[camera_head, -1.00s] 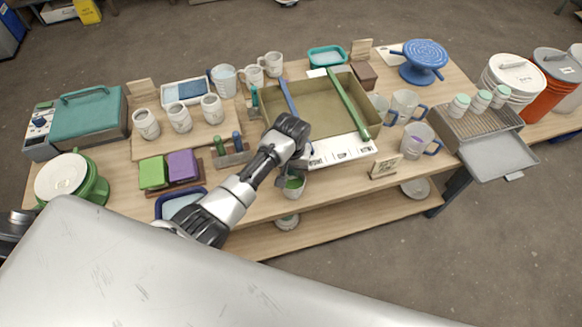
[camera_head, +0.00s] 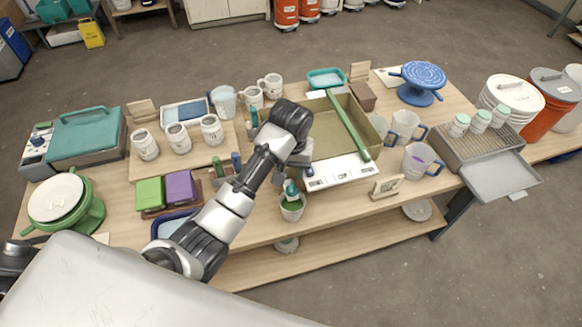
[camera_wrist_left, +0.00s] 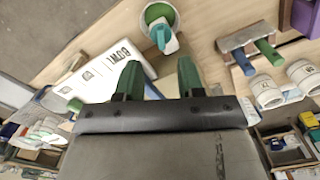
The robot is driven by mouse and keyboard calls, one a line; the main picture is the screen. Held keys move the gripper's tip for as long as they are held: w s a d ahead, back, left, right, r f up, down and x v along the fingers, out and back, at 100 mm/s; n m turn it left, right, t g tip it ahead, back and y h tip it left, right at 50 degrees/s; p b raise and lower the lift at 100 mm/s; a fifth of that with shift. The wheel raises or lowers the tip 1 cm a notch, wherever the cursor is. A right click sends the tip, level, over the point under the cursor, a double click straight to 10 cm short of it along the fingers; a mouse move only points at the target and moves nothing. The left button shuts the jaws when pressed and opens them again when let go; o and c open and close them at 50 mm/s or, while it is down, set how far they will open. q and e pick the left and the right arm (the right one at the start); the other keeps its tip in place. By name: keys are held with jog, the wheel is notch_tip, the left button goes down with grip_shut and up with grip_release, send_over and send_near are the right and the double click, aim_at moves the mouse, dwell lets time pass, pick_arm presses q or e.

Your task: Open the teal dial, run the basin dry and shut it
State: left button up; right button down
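The olive basin (camera_head: 322,113) stands mid-table with a white lettered front panel (camera_head: 345,172). A teal dial (camera_head: 291,187) shows at the left end of the panel, just above a cup (camera_head: 292,210) holding something green. In the left wrist view the teal dial (camera_wrist_left: 166,40) overlaps the cup (camera_wrist_left: 152,13). My left gripper (camera_head: 292,170) is just behind the dial, apart from it. In that wrist view its green fingers (camera_wrist_left: 160,78) are spread with nothing between them. My arm hides the basin's left part. I cannot tell how much liquid the basin holds. My right gripper is out of view.
A green bar (camera_head: 348,124) lies across the basin. Mugs (camera_head: 419,160) and a small sign (camera_head: 386,187) stand to the right. A wooden tool holder (camera_head: 222,178) and green and purple blocks (camera_head: 165,190) stand to the left. The table front near the cup is mostly clear.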

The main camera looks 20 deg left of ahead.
pick_arm(q)
jog(key=shift+r, duration=0.55)
jog(key=shift+c, duration=0.3)
